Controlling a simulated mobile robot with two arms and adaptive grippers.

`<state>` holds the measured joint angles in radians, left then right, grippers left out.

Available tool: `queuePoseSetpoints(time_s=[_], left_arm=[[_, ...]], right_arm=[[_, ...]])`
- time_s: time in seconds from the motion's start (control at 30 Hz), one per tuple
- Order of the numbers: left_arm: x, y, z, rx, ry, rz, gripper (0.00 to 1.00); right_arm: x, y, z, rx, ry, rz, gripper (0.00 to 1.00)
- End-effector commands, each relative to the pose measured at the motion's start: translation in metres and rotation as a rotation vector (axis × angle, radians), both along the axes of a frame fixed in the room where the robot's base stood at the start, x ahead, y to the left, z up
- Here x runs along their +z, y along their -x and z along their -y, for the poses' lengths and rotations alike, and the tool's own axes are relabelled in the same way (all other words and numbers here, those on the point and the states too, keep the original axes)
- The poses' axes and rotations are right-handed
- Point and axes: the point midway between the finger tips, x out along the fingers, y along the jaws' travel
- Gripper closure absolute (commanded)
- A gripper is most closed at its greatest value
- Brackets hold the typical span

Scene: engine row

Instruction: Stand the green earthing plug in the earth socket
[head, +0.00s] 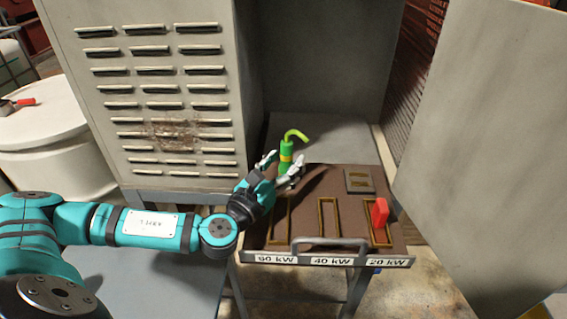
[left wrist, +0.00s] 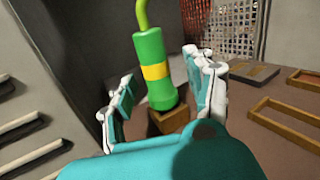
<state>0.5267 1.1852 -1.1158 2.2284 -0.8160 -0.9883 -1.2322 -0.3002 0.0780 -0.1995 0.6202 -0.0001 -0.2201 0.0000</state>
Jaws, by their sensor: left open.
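The green earthing plug (head: 287,152) has a yellow band and a bent light-green cable at its top. It stands nearly upright at the back left of the brown panel (head: 305,212). In the left wrist view the plug (left wrist: 150,45) has its lower end at a small brown square-rimmed socket (left wrist: 172,120); I cannot tell how deep it sits. My left gripper (head: 283,165) is open, with one finger on either side of the plug. In the left wrist view gaps show between the plug and the fingers. My right gripper is not in view.
The panel has brass-framed slots (head: 329,217), a grey plate (head: 358,180) and a red block (head: 380,212) at right. A metal handle (head: 328,242) and kW labels line its front. A louvred cabinet (head: 160,90) stands left, a grey door (head: 480,140) right.

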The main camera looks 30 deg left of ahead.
Motion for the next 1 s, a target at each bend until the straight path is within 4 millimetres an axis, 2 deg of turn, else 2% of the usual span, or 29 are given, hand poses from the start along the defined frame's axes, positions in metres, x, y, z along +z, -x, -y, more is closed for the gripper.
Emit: queuePoseSetpoints(time_s=[0.13, 0.23, 0.7, 0.83, 1.0], left_arm=[[-0.001, 0.002, 0.000, 0.000, -0.001, -0.002, 0.45], [-0.002, 0.011, -0.001, 0.001, -0.001, -0.004, 0.45], [-0.008, 0.101, -0.006, 0.001, -0.002, -0.006, 0.45], [-0.008, 0.115, -0.007, 0.000, -0.001, -0.002, 0.45], [-0.007, 0.120, -0.007, 0.000, 0.000, 0.000, 0.45]], right_arm=[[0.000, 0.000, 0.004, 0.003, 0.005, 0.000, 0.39], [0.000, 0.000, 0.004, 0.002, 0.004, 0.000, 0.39], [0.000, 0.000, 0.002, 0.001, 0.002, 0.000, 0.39], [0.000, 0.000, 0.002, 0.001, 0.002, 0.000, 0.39], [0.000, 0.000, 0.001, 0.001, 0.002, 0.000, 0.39]])
